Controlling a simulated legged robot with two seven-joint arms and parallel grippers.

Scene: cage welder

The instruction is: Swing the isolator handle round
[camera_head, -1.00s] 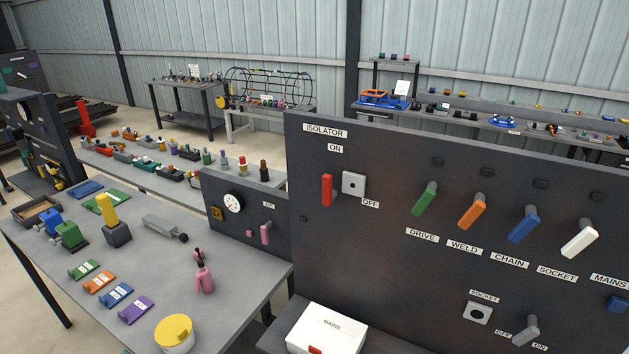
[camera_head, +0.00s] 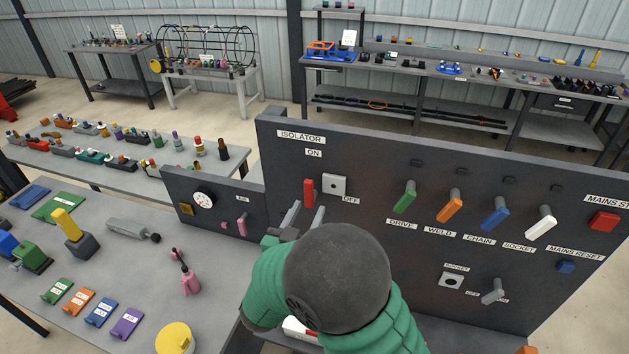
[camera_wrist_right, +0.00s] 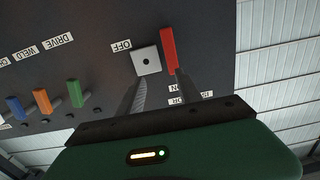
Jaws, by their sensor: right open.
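The isolator handle (camera_head: 308,192) is a red upright lever on the dark panel, below the ON label and left of a pale square plate (camera_head: 334,187). It also shows in the right wrist view (camera_wrist_right: 168,48), where the picture is turned over. My right gripper (camera_head: 305,216) is open in front of the panel, just below the handle in the head view. In the right wrist view its fingers (camera_wrist_right: 160,82) point toward the plate and the handle, with the handle's near end by the right-hand finger. I cannot tell whether they touch. My left gripper is not in view.
The panel (camera_head: 380,225) also carries green, orange, blue and white levers to the right, and a grey socket lever (camera_head: 494,292) below. A small panel with a gauge (camera_head: 204,198) and a pink lever stands at left. A grey bench (camera_head: 140,275) with several items lies at left.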

